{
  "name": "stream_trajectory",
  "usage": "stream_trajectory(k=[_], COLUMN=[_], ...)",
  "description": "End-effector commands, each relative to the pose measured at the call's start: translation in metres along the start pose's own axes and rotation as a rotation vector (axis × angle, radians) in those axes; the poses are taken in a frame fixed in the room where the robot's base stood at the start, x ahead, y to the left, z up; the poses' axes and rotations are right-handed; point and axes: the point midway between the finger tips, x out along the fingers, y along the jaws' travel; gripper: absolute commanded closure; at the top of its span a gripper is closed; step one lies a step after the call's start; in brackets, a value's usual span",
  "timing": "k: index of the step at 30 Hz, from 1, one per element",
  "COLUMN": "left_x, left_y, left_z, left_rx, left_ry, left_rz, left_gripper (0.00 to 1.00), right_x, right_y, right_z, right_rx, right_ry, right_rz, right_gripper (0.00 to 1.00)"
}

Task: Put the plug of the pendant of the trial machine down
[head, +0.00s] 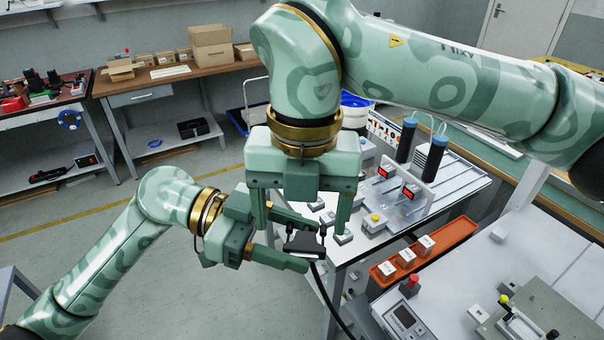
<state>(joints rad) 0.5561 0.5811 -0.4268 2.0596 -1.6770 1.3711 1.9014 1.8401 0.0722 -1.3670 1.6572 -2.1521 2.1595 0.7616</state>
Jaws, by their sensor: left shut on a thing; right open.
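The black plug (304,243) is between the fingers of my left gripper (300,241), which is shut on it. It is held in the air beside the left edge of the white machine table. A black cable (322,290) hangs from the plug and runs down out of the picture. My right gripper (300,212) points down from above and is open. Its fingers are spread wide, just above and behind the plug; I cannot tell whether they touch it. A grey box with a screen and a red button (405,318) stands at lower right; its link to the cable is not visible.
An orange tray (440,246) with white boxes lies on the right. Behind it stands a white table with fixtures and a panel with red displays (395,190). A wooden bench (160,80) with cartons is at back left.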

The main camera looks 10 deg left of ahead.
Motion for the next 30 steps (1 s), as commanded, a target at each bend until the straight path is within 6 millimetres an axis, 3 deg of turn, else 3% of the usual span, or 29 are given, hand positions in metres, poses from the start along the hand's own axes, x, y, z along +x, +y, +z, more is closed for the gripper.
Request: stream_trajectory(k=[7,18,23,25,28,29,30], left_x=[0.000,0.000,0.000,0.000,0.001,0.001,0.001], left_y=[0.000,0.000,0.000,0.000,0.000,0.001,0.001], left_z=[0.000,0.000,0.000,-0.001,-0.001,-0.001,-0.001], left_rx=[0.000,0.001,0.001,0.001,0.002,0.002,0.002], left_ry=[0.000,0.000,0.000,0.001,0.002,0.002,0.002], left_rz=[0.000,0.000,0.000,0.000,0.001,0.001,0.002], left_gripper=[0.96,0.96,0.96,0.96,0.96,0.95,0.96], right_x=[0.035,0.042,0.042,0.041,0.041,0.041,0.041], right_y=[0.000,0.000,0.000,0.001,0.002,0.002,0.002], right_z=[0.000,0.000,0.000,0.000,-0.001,-0.001,-0.001], right_rx=[-0.001,-0.001,-0.002,-0.003,-0.006,-0.007,-0.008], right_ry=[0.002,0.000,0.000,0.000,-0.001,-0.001,-0.002], right_rz=[0.001,0.001,0.002,0.003,0.006,0.006,0.007], right_gripper=[0.24,0.24,0.65,0.73,0.72,0.46,0.35])
